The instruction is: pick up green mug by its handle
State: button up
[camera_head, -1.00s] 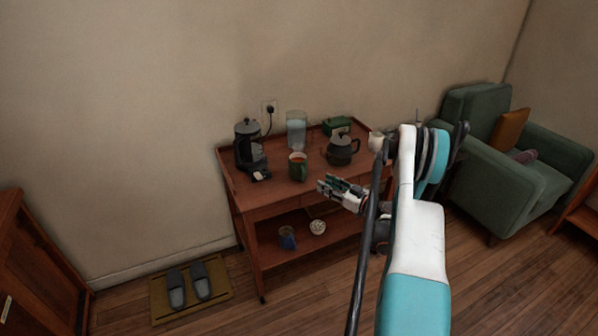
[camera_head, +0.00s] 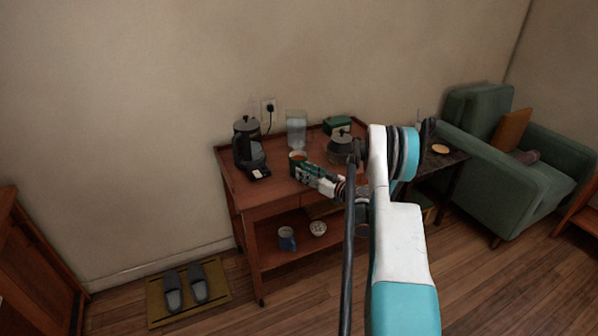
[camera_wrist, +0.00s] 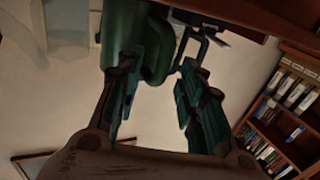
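The green mug (camera_head: 297,156) with brownish contents stands on the cart's top, partly hidden by my gripper (camera_head: 304,173), which reaches in from the right. In the wrist view, which looks tilted or upside down, the mug's green body (camera_wrist: 122,32) fills the upper left. Its handle (camera_wrist: 160,62) seems to lie between the two fingers. My gripper (camera_wrist: 158,82) is open, with a clear gap between the fingers. I cannot tell whether either finger touches the mug.
On the wooden cart (camera_head: 237,188) are a coffee maker (camera_head: 249,147), a glass pitcher (camera_head: 296,128), a dark teapot (camera_head: 340,146) and a green box (camera_head: 337,124). A blue mug (camera_head: 287,239) and a bowl (camera_head: 318,228) sit on the lower shelf. A green armchair (camera_head: 492,195) stands right.

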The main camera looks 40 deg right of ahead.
grip_shut()
jog(key=shift+r, duration=0.3)
dwell(0.4)
